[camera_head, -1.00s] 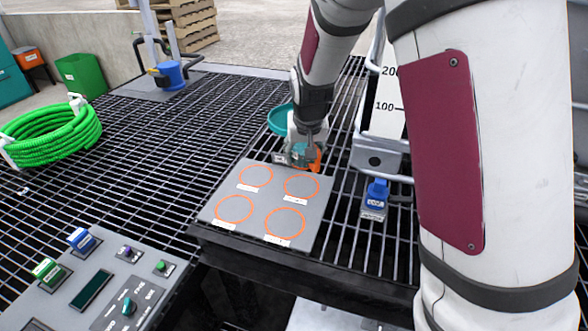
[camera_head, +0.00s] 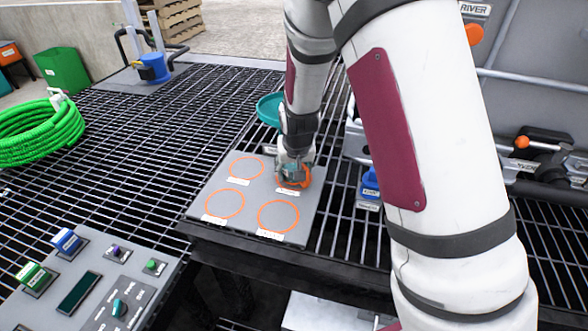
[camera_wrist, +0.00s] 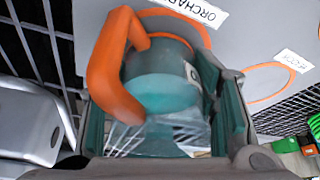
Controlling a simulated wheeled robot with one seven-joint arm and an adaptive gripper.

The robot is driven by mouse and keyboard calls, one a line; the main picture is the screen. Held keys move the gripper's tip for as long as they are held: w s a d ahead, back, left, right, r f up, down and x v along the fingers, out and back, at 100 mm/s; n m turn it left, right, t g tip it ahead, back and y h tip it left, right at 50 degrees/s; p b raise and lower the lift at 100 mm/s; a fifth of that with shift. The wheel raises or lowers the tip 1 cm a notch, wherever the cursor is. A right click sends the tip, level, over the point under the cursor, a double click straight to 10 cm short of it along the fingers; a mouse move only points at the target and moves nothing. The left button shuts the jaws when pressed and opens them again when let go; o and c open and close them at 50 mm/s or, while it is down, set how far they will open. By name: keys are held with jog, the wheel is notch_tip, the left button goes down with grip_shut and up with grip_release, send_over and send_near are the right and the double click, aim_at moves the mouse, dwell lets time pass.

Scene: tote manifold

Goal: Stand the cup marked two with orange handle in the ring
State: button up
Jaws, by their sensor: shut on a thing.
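In the wrist view a teal cup (camera_wrist: 165,92) with an orange handle (camera_wrist: 108,70) is between the fingers of my gripper (camera_wrist: 165,115). The cup's mark is mostly cut off and I cannot read it. In the head view my gripper (camera_head: 293,165) is shut over the upper right orange ring (camera_head: 306,184) on a grey board (camera_head: 255,190). In the wrist view a label reading ORCHARD (camera_wrist: 200,10) lies by the ring beyond the cup. I cannot tell whether the cup touches the board.
The upper left (camera_head: 232,170), lower left (camera_head: 225,190) and lower right (camera_head: 278,201) rings are empty. A teal bowl (camera_head: 268,108) stands behind the board. A blue-topped fixture (camera_head: 370,185) is to the right. A control panel (camera_head: 150,290) and green hose (camera_head: 35,135) are left.

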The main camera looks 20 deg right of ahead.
jog(key=shift+f, duration=0.1)
jog(key=o, duration=1.4)
jog(key=shift+o, duration=0.2)
jog(key=shift+s+a+r, duration=0.1)
jog(key=shift+r, duration=0.45)
jog(key=s+r+g+y+p, duration=0.1)
jog(key=s+r+y+p, duration=0.15)
jog(key=s+r, duration=1.85)
jog(key=s+r+n, duration=0.1)
jog(key=s+r, duration=0.1)
jog(key=s, duration=0.6)
jog(key=s+r+n+g+h, duration=0.1)
jog(key=s, duration=0.8)
jog(key=shift+d+r, duration=0.2)
jog(key=shift+r, duration=0.15)
